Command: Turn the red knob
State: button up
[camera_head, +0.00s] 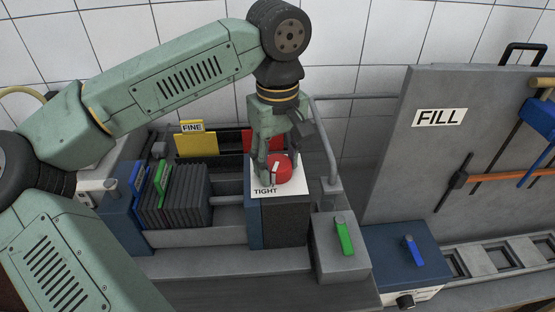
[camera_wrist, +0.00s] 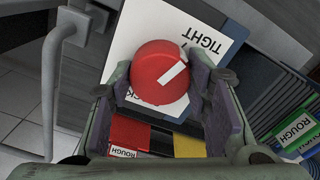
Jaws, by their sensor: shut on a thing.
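The red knob (camera_head: 279,168) has a white pointer stripe and sits on a white plate (camera_head: 291,187) marked "TIGHT", on top of a dark box. In the head view its stripe is on the left part of the knob. My gripper (camera_head: 268,160) reaches down from above and is shut on the knob. In the wrist view the knob (camera_wrist: 158,70) lies between my two fingers (camera_wrist: 165,90), and the stripe points toward the "TIGHT" lettering. Part of the plate's lettering is covered by the knob and fingers in the wrist view.
A rack of dark plates (camera_head: 177,195) with green and blue tabs stands left of the box. Yellow (camera_head: 196,144) and red cards stand behind. A grey box with a green lever (camera_head: 344,237) and a blue box with a blue lever (camera_head: 413,250) stand right. A grey rail (camera_head: 328,150) runs close by.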

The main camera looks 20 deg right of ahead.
jog(key=c, duration=0.5)
